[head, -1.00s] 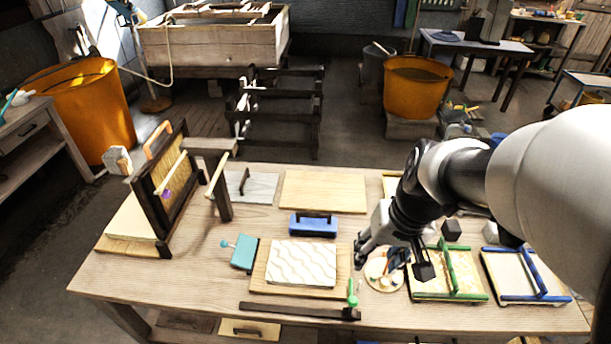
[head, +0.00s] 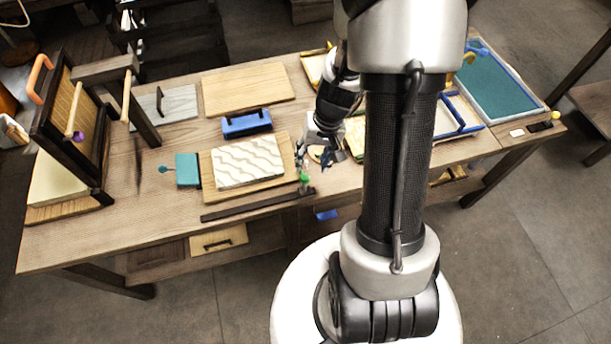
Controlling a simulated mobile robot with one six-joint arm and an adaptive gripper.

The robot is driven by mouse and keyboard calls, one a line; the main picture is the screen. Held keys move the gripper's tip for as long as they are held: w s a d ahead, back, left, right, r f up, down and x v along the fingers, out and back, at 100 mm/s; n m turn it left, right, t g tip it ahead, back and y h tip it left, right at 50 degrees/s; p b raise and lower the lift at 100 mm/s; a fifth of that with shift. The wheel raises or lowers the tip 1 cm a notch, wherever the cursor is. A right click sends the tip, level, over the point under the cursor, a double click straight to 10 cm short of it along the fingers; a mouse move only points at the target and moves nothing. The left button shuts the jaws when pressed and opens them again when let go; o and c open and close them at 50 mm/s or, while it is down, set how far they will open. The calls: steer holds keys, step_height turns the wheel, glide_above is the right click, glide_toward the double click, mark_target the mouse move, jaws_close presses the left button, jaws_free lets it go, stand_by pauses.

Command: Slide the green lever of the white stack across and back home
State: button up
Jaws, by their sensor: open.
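The white stack (head: 248,161) is a pale block with a wavy top, lying on a wooden board (head: 217,183). A dark rail (head: 245,207) runs along the board's front edge. The small green lever (head: 304,178) stands upright at the rail's right end. My gripper (head: 302,157) is open and sits just behind and above the green lever, right of the white stack. It looks empty. Its fingers are small here, and I cannot tell whether they touch the lever.
A teal block with a knob (head: 187,170) lies left of the board, and a blue block with a dark handle (head: 246,123) behind it. An upright dark frame (head: 75,120) stands at the left.

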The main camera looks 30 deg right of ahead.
mark_target(306, 176)
steer(key=f+b, duration=0.1)
steer(key=f, duration=0.1)
steer(key=a+f+b, duration=0.1)
steer(key=f, duration=0.2)
steer(key=f+b, duration=0.1)
steer(key=f, duration=0.2)
steer(key=shift+w+a+f, duration=0.1)
steer(key=shift+w+a, duration=0.1)
steer(key=shift+w, duration=0.2)
jaws_close()
